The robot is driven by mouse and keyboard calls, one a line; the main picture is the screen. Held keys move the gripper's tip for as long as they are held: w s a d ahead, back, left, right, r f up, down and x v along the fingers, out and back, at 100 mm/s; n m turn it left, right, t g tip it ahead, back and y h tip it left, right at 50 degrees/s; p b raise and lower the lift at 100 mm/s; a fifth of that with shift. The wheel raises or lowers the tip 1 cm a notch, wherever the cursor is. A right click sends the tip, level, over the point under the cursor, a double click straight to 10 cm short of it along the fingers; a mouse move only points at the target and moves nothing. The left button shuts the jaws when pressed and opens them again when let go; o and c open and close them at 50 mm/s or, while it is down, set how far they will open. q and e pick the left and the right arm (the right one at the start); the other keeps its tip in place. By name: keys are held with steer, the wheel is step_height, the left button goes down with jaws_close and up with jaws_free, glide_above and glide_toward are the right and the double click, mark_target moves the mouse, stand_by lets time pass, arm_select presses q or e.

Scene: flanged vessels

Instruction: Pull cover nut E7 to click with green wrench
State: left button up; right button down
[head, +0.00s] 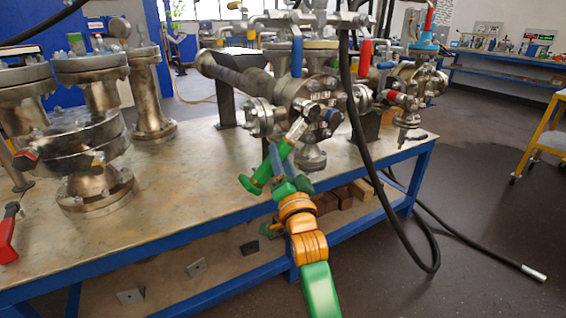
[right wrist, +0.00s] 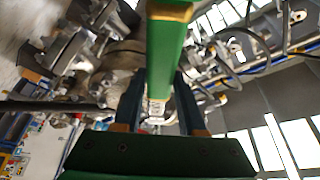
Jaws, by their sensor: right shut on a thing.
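The green wrench (head: 264,172) shows in the head view at the front of the flanged vessel assembly (head: 318,98). Its green handle slants up to the right, and its metal head is at the small flange. I cannot tell whether the head sits on a nut, and no E7 label is readable. My right gripper (head: 276,160) is shut on the wrench handle. In the right wrist view the green handle (right wrist: 168,55) runs between the dark fingers of my right gripper (right wrist: 160,90). The wrench head is not clear there. My left gripper is not in view.
The vessels stand on a metal-topped bench (head: 205,205) with a blue frame. A black hose (head: 376,170) hangs in front, right of my right arm. More flanged vessels (head: 90,130) stand at left, near a red-handled tool (head: 9,232). The floor at right is mostly clear.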

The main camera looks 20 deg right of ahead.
steer(key=shift+w+a+r, duration=0.1)
steer(key=shift+w, duration=0.4)
steer(key=shift+s, duration=0.15)
steer(key=s+p, duration=0.2)
steer(key=s, duration=0.2)
steer(key=shift+s+d+r+p, duration=0.15)
steer(key=shift+s+d+p, duration=0.15)
steer(key=shift+p, duration=0.1)
steer(key=shift+s, duration=0.1)
steer(key=shift+f, duration=0.2)
